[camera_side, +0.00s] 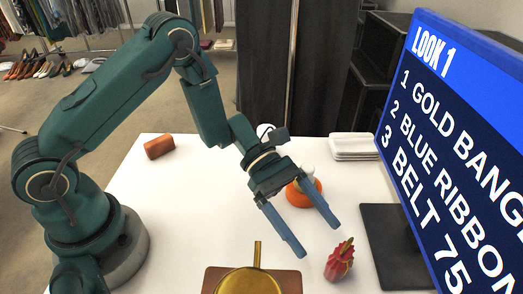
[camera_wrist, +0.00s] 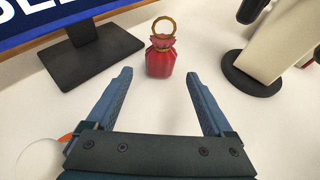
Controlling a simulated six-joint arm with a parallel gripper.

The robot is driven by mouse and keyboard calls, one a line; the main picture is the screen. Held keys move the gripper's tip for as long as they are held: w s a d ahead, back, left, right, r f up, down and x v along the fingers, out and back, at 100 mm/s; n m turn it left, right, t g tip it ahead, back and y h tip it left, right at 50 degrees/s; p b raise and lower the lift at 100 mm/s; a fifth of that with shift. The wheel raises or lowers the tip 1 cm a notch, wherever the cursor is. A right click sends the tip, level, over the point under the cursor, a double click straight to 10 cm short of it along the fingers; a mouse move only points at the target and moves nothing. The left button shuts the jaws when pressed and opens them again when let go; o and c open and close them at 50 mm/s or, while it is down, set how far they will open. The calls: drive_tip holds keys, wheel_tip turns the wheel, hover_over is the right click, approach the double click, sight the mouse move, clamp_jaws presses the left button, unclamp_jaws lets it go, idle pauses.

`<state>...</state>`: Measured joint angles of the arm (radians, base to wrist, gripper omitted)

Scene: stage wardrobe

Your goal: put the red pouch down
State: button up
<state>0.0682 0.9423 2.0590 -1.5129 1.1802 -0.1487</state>
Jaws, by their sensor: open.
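The red pouch (camera_side: 340,262) stands on the white table, just beyond my fingertips in the side view. In the wrist view the red pouch (camera_wrist: 160,60) is upright, with a gold ring (camera_wrist: 163,28) at its top. My gripper (camera_side: 320,240) is open, its two blue fingers spread and pointing down towards the pouch. In the wrist view my gripper (camera_wrist: 160,74) has nothing between its fingers, and the pouch sits ahead of the gap, apart from both fingertips.
A screen (camera_side: 450,130) on a dark base (camera_side: 395,235) stands right. An orange object (camera_side: 305,193) is behind my fingers. A gold dish (camera_side: 250,281) on a brown board (camera_side: 213,281) is in front. A brown block (camera_side: 159,147) and white stack (camera_side: 355,147) lie at the back.

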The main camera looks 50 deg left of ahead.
drive_tip(key=v, duration=0.5)
drive_tip(key=s+a+r+m+t+y, duration=0.6)
drive_tip(key=s+a+r+m+y, duration=0.5)
drive_tip(key=m, duration=0.6)
drive_tip(key=shift+s+a+t+y, duration=0.3)
drive_tip(key=shift+s+a+y, duration=0.1)
drive_tip(key=shift+a+y, duration=0.8)
drive_tip(key=shift+r, duration=0.15)
